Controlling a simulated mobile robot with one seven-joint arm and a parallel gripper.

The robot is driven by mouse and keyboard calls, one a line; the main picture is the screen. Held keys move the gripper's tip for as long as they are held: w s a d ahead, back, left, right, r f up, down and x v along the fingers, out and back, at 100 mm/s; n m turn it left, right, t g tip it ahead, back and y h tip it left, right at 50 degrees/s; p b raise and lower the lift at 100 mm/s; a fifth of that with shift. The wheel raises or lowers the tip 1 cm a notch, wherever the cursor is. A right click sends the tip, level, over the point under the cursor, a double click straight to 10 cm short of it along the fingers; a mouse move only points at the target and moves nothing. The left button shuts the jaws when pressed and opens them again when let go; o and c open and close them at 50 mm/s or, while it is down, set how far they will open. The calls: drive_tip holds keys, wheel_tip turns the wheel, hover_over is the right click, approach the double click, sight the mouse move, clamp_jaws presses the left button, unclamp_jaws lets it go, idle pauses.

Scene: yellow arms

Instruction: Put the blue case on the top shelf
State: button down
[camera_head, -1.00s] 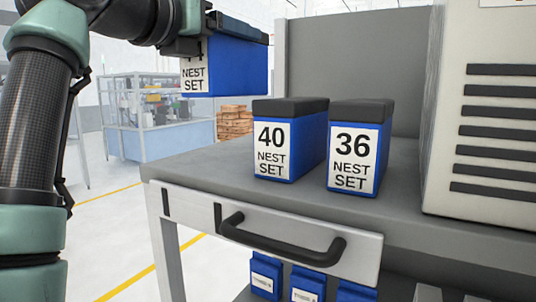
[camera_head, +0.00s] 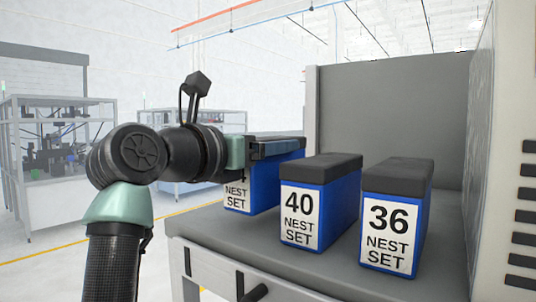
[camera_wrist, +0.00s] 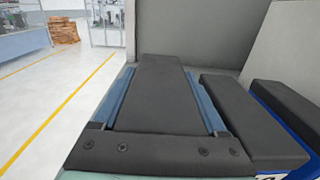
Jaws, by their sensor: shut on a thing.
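My gripper (camera_head: 276,147) is shut on a blue case (camera_head: 268,184) with a black lid and a "NEST SET" label; its number is mostly hidden by the gripper. The held case is upright, low over the left part of the grey top shelf (camera_head: 215,228). I cannot tell whether its base touches the shelf. In the wrist view, the gripper fingers (camera_wrist: 160,78) lie along both sides of its black lid (camera_wrist: 160,105). The case marked 40 (camera_head: 335,213) stands close to its right, with the case marked 36 (camera_head: 408,220) beyond it.
A grey back panel (camera_head: 390,110) stands behind the cases. A large light cabinet with dark slots (camera_head: 500,180) bounds the right side. A drawer with a dark handle (camera_head: 254,293) is below the shelf front. Open floor (camera_head: 60,275) lies to the left.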

drive_tip(key=shift+w+f+p, duration=0.1)
drive_tip(key=shift+f+p, duration=0.2)
drive_tip(key=shift+f, duration=0.8)
drive_tip(key=shift+f, duration=0.1)
unclamp_jaws()
